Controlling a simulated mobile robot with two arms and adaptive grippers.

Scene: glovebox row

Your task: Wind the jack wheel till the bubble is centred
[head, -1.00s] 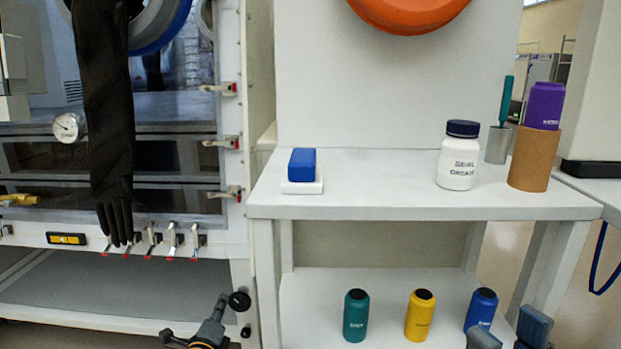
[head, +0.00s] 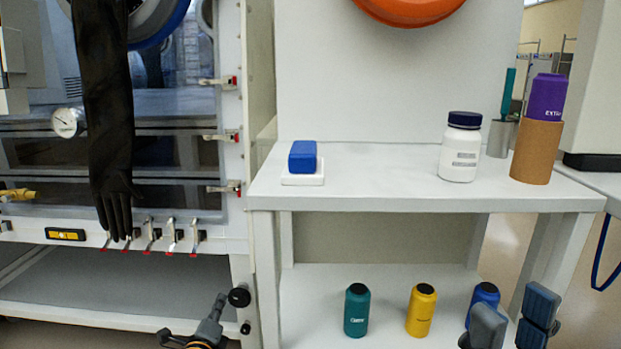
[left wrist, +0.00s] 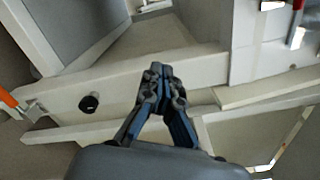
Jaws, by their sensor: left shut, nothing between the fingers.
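A small spirit level (head: 66,234) with a yellow middle and dark ends sits on the front rail of the glovebox; its bubble is too small to read. A black round knob (head: 239,297), which may be the jack wheel, is low by the glovebox leg; a black knob also shows on a white beam in the left wrist view (left wrist: 88,103). My left gripper (head: 221,301) is beside that knob in the head view, shut and empty. In the left wrist view its fingertips (left wrist: 160,72) meet, apart from the knob. My right gripper (head: 512,318) is open and empty at the lower right.
A white shelf bench (head: 400,203) holds a blue block (head: 302,155), a white jar (head: 460,150) and a brown cylinder (head: 535,150). Several bottles stand on its lower shelf. A black glove (head: 108,110) hangs before the glovebox. A second, smaller black knob (head: 245,328) is below the first.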

